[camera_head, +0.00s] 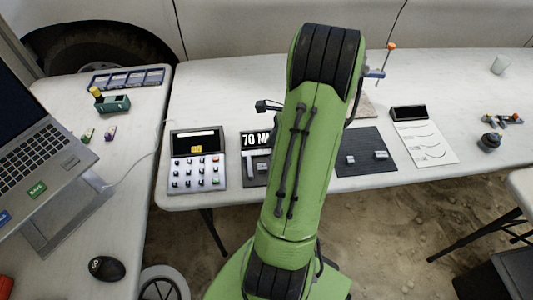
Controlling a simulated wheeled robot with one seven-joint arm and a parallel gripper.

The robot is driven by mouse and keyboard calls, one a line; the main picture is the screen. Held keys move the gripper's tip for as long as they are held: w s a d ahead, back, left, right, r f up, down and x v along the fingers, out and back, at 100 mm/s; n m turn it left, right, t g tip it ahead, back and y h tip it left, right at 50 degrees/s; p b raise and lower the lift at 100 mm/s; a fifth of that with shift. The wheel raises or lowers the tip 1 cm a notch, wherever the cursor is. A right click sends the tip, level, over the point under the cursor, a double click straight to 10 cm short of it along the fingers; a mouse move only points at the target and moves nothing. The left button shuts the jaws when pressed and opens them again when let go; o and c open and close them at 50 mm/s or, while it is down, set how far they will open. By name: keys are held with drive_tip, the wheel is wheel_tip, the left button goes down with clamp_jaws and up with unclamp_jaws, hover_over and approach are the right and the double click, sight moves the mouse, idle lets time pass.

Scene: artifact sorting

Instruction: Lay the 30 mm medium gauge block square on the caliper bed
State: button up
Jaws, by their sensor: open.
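My green arm stands upright in the middle of the head view and blocks much of the table behind it. My gripper does not show; it seems to be behind the arm. A device with a display reading "70 M", the rest cut off by the arm, stands left of the arm. The dark bed (254,178) below it, likely the caliper bed, is partly hidden. Right of the arm, a dark mat (364,140) carries two small grey blocks, a left one (350,160) and a right one (381,155). I cannot read their sizes or tell which is 30 mm.
A keypad panel (198,160) stands left of the bed. A white sheet (428,143) with a dark bar lies right of the mat. An orange-tipped item (391,46) shows beside the arm. The laptop (40,150) and mouse (105,268) are on the left table.

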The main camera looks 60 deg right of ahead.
drive_tip(key=w+a+r+n+h, duration=0.1)
drive_tip(key=w+a+r+n, duration=0.2)
drive_tip(key=a+r+n, duration=0.35)
drive_tip(key=w+a+r+n+h, duration=0.1)
drive_tip(key=w+a+r+n, duration=0.2)
drive_tip(key=a+r+n, duration=0.3)
drive_tip(key=s+a+r+n, duration=0.2)
drive_tip(key=s+a+n, duration=0.1)
drive_tip(key=a+n, duration=0.2)
drive_tip(key=s+a+r+n+t, duration=0.1)
drive_tip(key=s+a+r+n, duration=0.1)
drive_tip(key=a+n, duration=0.3)
drive_tip(key=s+a+r+n+t+h, duration=0.1)
drive_tip(key=s+a+r+n, duration=0.1)
drive_tip(key=a+n, duration=0.3)
drive_tip(key=shift+s+a+r+p, duration=0.25)
drive_tip(key=shift+s+a+p, duration=0.15)
drive_tip(key=shift+s+a, duration=0.4)
